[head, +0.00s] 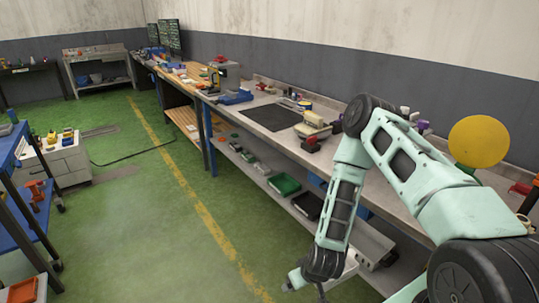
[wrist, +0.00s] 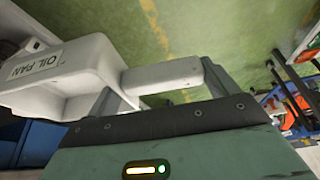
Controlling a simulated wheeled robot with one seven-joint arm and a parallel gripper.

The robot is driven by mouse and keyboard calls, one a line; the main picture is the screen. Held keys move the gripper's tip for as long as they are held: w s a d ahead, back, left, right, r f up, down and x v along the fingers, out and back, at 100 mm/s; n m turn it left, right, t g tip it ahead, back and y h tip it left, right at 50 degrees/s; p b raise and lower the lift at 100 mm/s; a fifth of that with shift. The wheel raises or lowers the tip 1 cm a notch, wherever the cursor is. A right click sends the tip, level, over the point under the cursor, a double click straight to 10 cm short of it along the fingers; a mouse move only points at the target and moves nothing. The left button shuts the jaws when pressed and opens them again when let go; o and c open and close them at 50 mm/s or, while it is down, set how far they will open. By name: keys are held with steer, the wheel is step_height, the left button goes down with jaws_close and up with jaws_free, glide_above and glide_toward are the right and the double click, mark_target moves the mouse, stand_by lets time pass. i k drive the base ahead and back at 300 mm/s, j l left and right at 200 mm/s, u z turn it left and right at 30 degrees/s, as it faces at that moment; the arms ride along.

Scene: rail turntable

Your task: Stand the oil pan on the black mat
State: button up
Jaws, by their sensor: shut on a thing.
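The oil pan (wrist: 75,65) is a white tub with a black "OIL PAN" label, seen at the upper left of the wrist view. My gripper (wrist: 160,82) is shut on its white handle bar, one finger at each end side of it. The pan looks tilted in the wrist view. In the head view a white part of the pan (head: 349,267) shows beside my wrist, low in front of the bench; my fingers are hard to make out there. The black mat (head: 271,117) lies flat and bare on the bench top, well away from the pan.
A cream-coloured machine (head: 313,124) with a red-and-black item stands just right of the mat. Green and black trays (head: 284,184) sit on the lower shelf. The green floor left of the bench is open.

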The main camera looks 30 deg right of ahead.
mark_target(274, 116)
steer(key=i+j+z, duration=0.3)
steer(key=i+j, duration=1.05)
steer(key=i, duration=0.1)
